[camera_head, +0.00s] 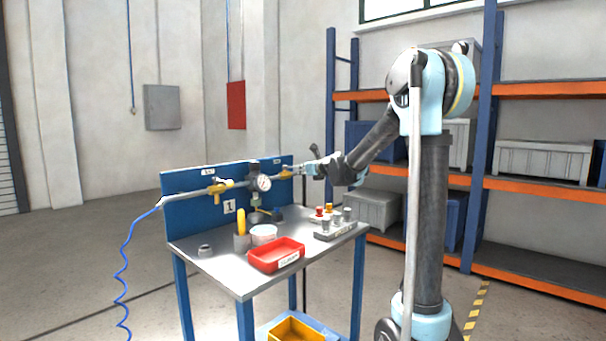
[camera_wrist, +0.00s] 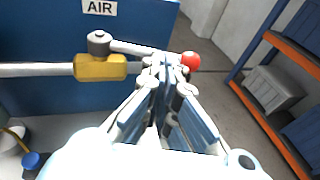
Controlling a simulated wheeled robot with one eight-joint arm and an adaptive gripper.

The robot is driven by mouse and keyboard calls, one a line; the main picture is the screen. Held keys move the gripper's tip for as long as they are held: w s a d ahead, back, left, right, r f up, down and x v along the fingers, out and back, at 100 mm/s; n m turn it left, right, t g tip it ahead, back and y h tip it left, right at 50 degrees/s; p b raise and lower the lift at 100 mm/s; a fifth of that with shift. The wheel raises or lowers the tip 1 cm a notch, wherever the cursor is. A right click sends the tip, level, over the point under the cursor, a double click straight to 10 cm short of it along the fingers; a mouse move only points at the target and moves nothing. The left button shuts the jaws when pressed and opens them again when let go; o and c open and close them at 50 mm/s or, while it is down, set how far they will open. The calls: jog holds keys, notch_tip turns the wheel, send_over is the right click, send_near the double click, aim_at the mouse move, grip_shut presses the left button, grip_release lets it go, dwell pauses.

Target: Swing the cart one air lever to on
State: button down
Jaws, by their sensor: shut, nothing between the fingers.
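The AIR valve is a brass body (camera_wrist: 100,67) on a grey pipe, under an AIR label (camera_wrist: 99,8) on a blue panel. Its grey lever (camera_wrist: 130,47) runs right from the stem, roughly along the pipe, to a red ball end (camera_wrist: 190,61). My gripper (camera_wrist: 165,64) is shut and empty. Its fingertips overlap the outer lever just left of the red ball; I cannot tell whether they touch. In the head view my gripper (camera_head: 309,168) is at the right end of the panel, beside the brass valve (camera_head: 286,171). The lever is not clear there.
The cart top (camera_head: 207,261) holds a red tray (camera_head: 276,255), cups and a grey block of fittings (camera_head: 335,230). A gauge (camera_head: 263,183) and another brass valve (camera_head: 218,188) are left of the AIR valve. Shelving (camera_head: 540,182) stands at right. Floor beyond the panel's right edge is open.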

jog(key=shift+w+a, duration=0.2)
jog(key=shift+w, duration=0.7)
jog(key=shift+d, duration=0.1)
jog(key=w+d+v, duration=0.2)
jog(key=v, duration=1.1)
jog(key=w+a+f+n+g+y, duration=0.2)
jog(key=w+a, duration=0.6)
jog(key=a, duration=0.1)
jog(key=shift+a+f+n+y, duration=0.2)
jog(key=shift+n+y, duration=0.1)
jog(key=shift+y, duration=0.1)
jog(key=shift+w, duration=0.15)
